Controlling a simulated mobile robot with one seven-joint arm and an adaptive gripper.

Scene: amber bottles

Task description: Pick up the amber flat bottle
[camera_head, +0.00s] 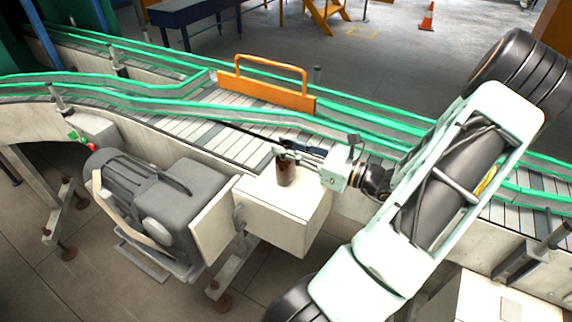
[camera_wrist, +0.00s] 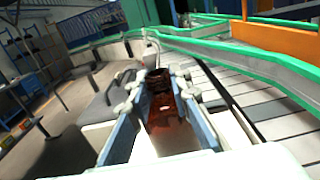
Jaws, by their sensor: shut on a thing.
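The amber flat bottle (camera_head: 286,172) is upright at the top of a white box beside the conveyor. In the wrist view the bottle (camera_wrist: 166,112) sits between the two fingers, with its dark neck towards the far end. My gripper (camera_head: 284,154) reaches it from the right and is shut on its upper part. In the wrist view the fingers of my gripper (camera_wrist: 160,95) lie along both sides of the bottle. I cannot tell whether the bottle's base touches the box top.
The white box (camera_head: 297,207) stands next to a grey motor (camera_head: 165,210). The slatted conveyor (camera_head: 220,140) with green rails runs behind. An orange gate (camera_head: 268,88) stands across it. An orange cone (camera_head: 427,17) is far off on the floor.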

